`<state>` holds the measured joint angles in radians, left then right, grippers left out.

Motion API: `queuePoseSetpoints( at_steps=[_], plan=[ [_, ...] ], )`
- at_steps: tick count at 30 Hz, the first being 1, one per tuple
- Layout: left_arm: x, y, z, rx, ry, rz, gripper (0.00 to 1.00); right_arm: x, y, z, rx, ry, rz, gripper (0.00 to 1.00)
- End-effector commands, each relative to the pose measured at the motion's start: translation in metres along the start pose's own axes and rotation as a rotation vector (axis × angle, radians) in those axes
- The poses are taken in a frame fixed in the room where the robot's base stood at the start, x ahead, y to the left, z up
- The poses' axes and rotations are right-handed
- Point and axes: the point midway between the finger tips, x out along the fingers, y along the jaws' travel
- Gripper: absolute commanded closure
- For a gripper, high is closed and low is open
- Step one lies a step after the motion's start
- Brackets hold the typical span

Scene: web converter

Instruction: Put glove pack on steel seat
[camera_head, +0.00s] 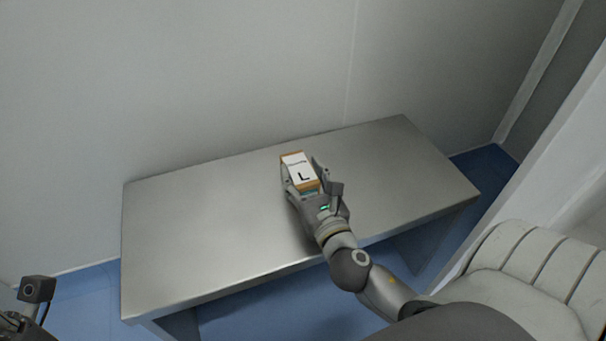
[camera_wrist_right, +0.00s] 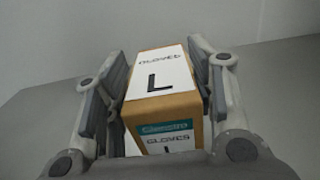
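The glove pack (camera_head: 301,173) is a small orange-brown box with a white label marked "L". In the head view it is over the middle of the steel seat (camera_head: 210,230), a flat metal bench. My right gripper (camera_head: 304,180) has its fingers on both sides of the pack and looks shut on it. In the right wrist view the pack (camera_wrist_right: 162,85) sits between the two finger pads (camera_wrist_right: 163,85), label up and "GLOVES" on its near face. Whether its underside touches the seat is hidden. Part of my left arm shows at the lower left; its gripper state is unclear.
A pale wall (camera_head: 200,80) runs behind the seat. A cream ribbed padded object (camera_head: 530,275) stands at the lower right, beside a white upright panel (camera_head: 545,150). The seat top is bare on both sides of the pack. The floor is blue.

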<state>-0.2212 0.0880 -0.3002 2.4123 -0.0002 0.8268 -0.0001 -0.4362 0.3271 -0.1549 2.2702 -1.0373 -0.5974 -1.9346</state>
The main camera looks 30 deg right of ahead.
Motion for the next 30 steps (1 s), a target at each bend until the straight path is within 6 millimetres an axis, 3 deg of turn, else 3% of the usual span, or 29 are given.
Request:
queuePoseSetpoints(
  at_steps=[4,16,30],
  plan=[
    [0.0,0.0,0.0,0.0,0.001,0.0,0.69,0.0,0.0,0.0,0.0,0.001,0.0,0.3],
    [0.002,0.0,-0.001,-0.001,0.002,-0.001,0.69,-0.002,0.0,0.003,0.002,0.001,0.0,0.3],
    [-0.004,0.0,0.0,-0.002,-0.012,-0.006,0.69,-0.065,0.0,0.002,0.001,0.004,-0.001,0.3]
  ],
)
